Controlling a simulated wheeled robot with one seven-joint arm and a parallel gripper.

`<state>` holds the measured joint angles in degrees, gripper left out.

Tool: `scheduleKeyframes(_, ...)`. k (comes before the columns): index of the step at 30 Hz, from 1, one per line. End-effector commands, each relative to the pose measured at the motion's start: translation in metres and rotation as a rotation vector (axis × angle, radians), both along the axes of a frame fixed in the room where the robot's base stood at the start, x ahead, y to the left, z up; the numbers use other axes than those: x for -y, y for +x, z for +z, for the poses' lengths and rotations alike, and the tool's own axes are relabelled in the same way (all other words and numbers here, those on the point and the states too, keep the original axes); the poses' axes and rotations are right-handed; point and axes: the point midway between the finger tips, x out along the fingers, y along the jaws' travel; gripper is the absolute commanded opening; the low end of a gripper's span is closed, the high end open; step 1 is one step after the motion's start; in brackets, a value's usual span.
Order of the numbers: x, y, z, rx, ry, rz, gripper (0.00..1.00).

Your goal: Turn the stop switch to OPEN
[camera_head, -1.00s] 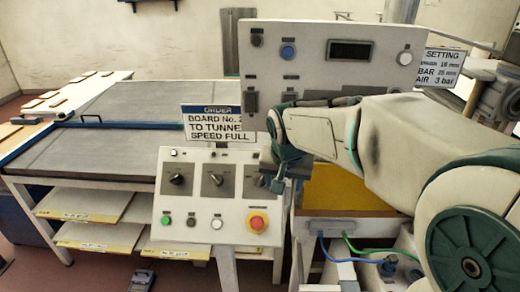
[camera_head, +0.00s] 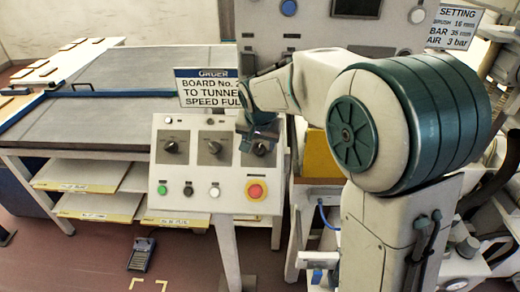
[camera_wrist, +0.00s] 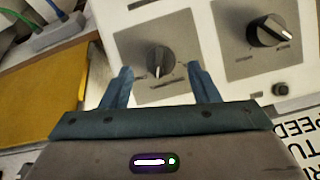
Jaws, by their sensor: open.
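A sloped white control panel (camera_head: 176,205) carries three black rotary knobs in a row: a left one (camera_head: 171,147), a middle one (camera_head: 213,147) and a right one (camera_head: 260,149). Their labels are too small to read, so I cannot tell which is marked as the stop switch. My gripper (camera_head: 256,138) is at the right knob and partly covers it. In the wrist view my gripper (camera_wrist: 160,69) is open, with the right knob (camera_wrist: 160,60) between and just beyond its fingertips, apparently apart from both. The middle knob (camera_wrist: 270,30) shows at the upper right there.
Below the knobs are a green button (camera_head: 162,190), a red emergency button on yellow (camera_head: 256,190) and other small buttons. An order sign (camera_head: 208,88) stands behind the panel's top edge. A yellow box (camera_head: 320,155) is to the right. A conveyor table (camera_head: 100,125) lies left.

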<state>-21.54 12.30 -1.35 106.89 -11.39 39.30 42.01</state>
Motion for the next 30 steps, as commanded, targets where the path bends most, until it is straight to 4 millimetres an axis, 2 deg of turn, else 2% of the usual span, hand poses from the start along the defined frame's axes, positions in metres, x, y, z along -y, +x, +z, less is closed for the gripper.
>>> scheduleKeyframes(1,-0.001,0.001,-0.011,-0.002,-0.001,0.003,0.55)
scheduleKeyframes(6,-0.004,0.002,-0.022,0.0,-0.001,0.008,0.55)
scheduleKeyframes(16,-0.006,0.002,-0.023,0.0,-0.001,0.012,0.55)
scheduleKeyframes(17,-0.006,0.002,-0.023,0.0,-0.001,0.012,0.49)
scheduleKeyframes(21,-0.006,0.002,-0.023,0.0,0.0,0.011,0.1)
scheduleKeyframes(30,-0.005,0.003,-0.023,0.0,-0.014,0.023,0.1)
